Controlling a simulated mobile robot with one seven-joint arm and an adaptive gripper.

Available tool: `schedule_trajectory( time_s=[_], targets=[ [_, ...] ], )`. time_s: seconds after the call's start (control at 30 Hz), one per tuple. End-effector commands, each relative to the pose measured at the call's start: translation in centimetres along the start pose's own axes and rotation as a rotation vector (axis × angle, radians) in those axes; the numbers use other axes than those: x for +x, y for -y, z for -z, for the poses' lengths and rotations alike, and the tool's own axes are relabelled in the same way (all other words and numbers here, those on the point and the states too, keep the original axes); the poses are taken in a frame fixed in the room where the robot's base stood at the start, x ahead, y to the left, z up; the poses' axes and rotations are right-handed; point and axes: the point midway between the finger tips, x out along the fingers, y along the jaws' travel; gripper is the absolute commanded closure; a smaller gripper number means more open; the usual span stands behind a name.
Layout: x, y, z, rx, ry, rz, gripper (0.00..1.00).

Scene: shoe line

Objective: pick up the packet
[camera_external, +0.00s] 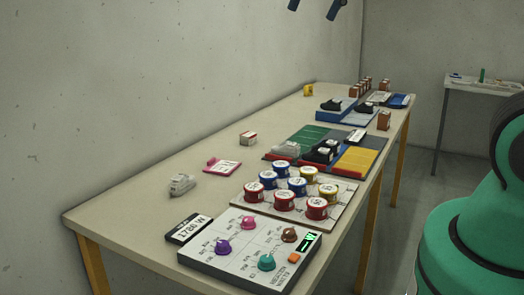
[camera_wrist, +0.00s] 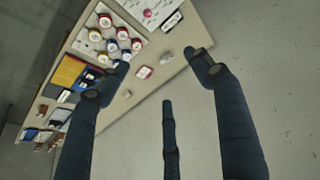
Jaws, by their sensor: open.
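A flat pink packet with a white label (camera_external: 222,166) lies on the table between the grey shoe and the coloured mat. It also shows in the wrist view (camera_wrist: 144,72), small and between my spread fingers. My gripper (camera_wrist: 162,72) is open and empty. In the external view only its dark fingertips (camera_external: 314,8) show at the top edge, high above the table and apart from everything. The rest of my gripper is outside that view.
A grey shoe (camera_external: 182,184) and a small white-and-red box (camera_external: 248,138) stand near the packet. Several coloured round tins (camera_external: 284,203), a knob panel (camera_external: 215,262) and a mat with shoes (camera_external: 361,160) crowd the table's right side. Bare tabletop (camera_external: 130,212) lies at the left.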

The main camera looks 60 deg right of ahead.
Motion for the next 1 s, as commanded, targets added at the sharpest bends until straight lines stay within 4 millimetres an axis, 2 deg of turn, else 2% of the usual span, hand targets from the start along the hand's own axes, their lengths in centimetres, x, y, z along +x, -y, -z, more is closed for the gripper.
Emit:
schedule_trajectory(
  time_s=[0.1, 0.47, 0.77, 1.0],
  targets=[
    [0.3, -1.1, 3.0, 0.002, 0.021, -0.008, 0.34],
    [2.4, -5.0, 11.2, 0.006, 0.075, -0.026, 0.34],
    [5.4, -9.0, 17.5, 0.011, 0.119, -0.036, 0.34],
    [8.7, -12.8, 21.9, 0.016, 0.155, -0.042, 0.34]
  ],
)
